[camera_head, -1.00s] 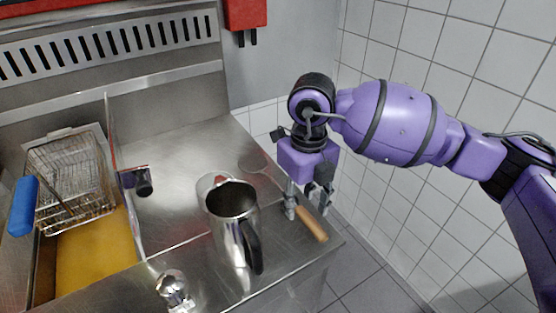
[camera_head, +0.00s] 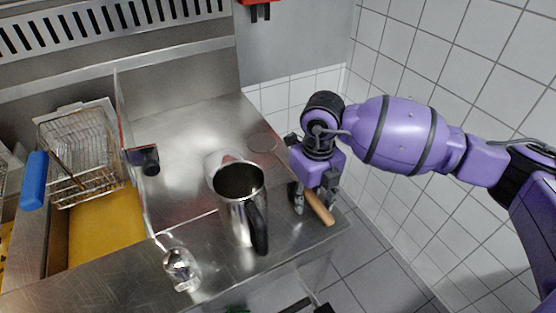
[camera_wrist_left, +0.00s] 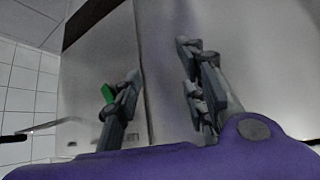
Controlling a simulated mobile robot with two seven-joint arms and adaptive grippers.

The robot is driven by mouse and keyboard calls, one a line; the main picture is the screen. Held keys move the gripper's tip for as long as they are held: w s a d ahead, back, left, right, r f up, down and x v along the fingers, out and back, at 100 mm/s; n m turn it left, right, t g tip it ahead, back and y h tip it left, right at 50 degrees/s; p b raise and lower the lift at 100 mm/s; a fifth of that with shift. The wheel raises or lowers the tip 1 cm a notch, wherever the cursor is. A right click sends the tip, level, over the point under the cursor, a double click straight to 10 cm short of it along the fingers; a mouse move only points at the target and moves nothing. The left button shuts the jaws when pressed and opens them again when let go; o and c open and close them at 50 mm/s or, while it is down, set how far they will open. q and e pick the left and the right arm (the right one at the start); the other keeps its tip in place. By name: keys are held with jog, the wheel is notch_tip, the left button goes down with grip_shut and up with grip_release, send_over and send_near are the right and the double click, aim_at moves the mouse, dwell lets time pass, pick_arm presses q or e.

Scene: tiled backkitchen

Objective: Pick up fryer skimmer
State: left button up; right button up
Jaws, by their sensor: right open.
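The fryer skimmer lies on the steel counter. Its wooden handle (camera_head: 319,207) points toward the front right edge, and its round flat head (camera_head: 263,143) lies farther back. My right gripper (camera_head: 312,206) is open, pointing down, with its fingers at the handle; I cannot tell whether they touch it. The gripper hides the middle of the skimmer. My left gripper (camera_wrist_left: 155,65) shows in the left wrist view with its fingers apart and nothing between them.
A steel jug (camera_head: 238,200) with a black handle stands left of my right gripper. A shiny metal knob-like piece (camera_head: 181,268) is at the front. A fryer basket (camera_head: 80,155) with a blue handle sits over yellow oil (camera_head: 105,222) at left. A tiled wall (camera_head: 455,75) stands at right.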

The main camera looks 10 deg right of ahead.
jog(key=shift+r, duration=0.1)
grip_shut()
jog(key=shift+w+r, duration=0.1)
jog(key=shift+r, duration=0.05)
